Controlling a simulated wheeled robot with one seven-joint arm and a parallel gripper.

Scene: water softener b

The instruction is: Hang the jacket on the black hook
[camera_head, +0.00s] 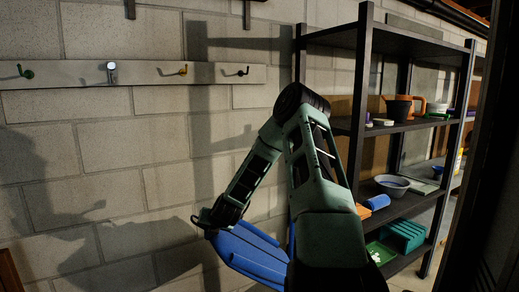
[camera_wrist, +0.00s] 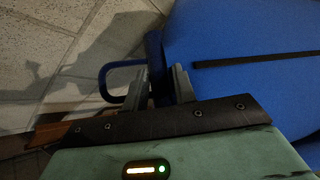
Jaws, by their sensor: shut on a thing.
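The blue jacket (camera_head: 247,255) hangs below my gripper (camera_head: 208,218) in the head view, partly hidden behind my arm. In the wrist view my gripper (camera_wrist: 159,86) is shut on a blue part of the jacket (camera_wrist: 235,95), and a blue loop (camera_wrist: 118,66) sticks out to the left of the fingers. A dark strip runs across the jacket. The black hook (camera_head: 241,72) is at the right end of the pale wall rail. It is bare. My gripper is well below it and slightly to its left, with the jacket apart from the hook.
The rail (camera_head: 142,88) also bears a green hook (camera_head: 26,72), a silver hook (camera_head: 111,71) and a yellow hook (camera_head: 181,71), all empty. A dark shelf unit (camera_head: 357,95) with bowls, pots and bins stands to the right. The block wall below the rail is clear.

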